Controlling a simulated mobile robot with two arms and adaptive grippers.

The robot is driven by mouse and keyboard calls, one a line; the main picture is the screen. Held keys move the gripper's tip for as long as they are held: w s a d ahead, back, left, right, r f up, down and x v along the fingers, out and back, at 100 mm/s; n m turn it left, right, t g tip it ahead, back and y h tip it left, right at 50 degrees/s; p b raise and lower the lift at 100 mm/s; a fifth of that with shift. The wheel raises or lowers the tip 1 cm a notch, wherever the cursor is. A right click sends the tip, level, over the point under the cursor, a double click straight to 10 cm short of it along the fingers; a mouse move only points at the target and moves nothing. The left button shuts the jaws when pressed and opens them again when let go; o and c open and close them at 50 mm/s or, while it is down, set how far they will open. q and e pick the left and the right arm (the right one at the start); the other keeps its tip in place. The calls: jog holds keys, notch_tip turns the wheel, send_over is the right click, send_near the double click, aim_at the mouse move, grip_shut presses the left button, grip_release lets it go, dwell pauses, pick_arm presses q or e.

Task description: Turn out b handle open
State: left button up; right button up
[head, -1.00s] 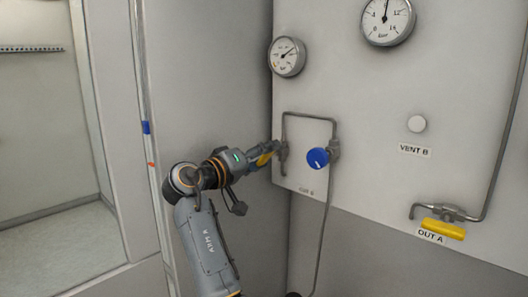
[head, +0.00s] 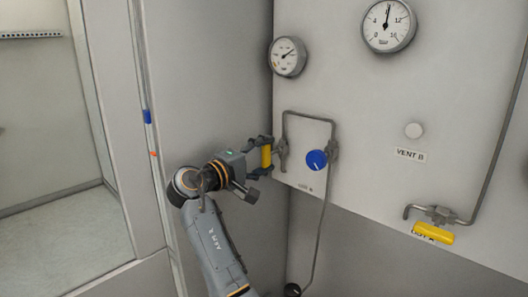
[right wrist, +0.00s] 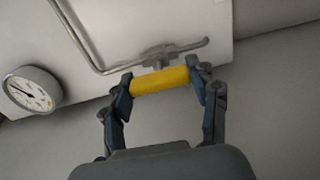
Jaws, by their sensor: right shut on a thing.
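The yellow out B handle (head: 267,156) stands nearly upright in the head view, at the left edge of the white panel beside its grey valve (head: 282,154). My right gripper (head: 262,157) has its fingers above and below the handle and is shut on it. In the right wrist view the yellow handle (right wrist: 160,81) spans between the two fingers of the gripper (right wrist: 161,88), one at each end. The label below the valve (head: 305,188) is small and blurred. My left gripper is not in view.
Two gauges (head: 288,56) (head: 388,24) are above. A grey side wall (head: 205,80) stands close left.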

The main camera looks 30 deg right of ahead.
aim_at(262, 157)
jog(key=shift+r, duration=0.15)
dwell(0.3)
jog(key=o, duration=0.9)
jog(key=shift+d, duration=0.15)
jog(key=v, duration=0.7)
jog(key=shift+a, duration=0.25)
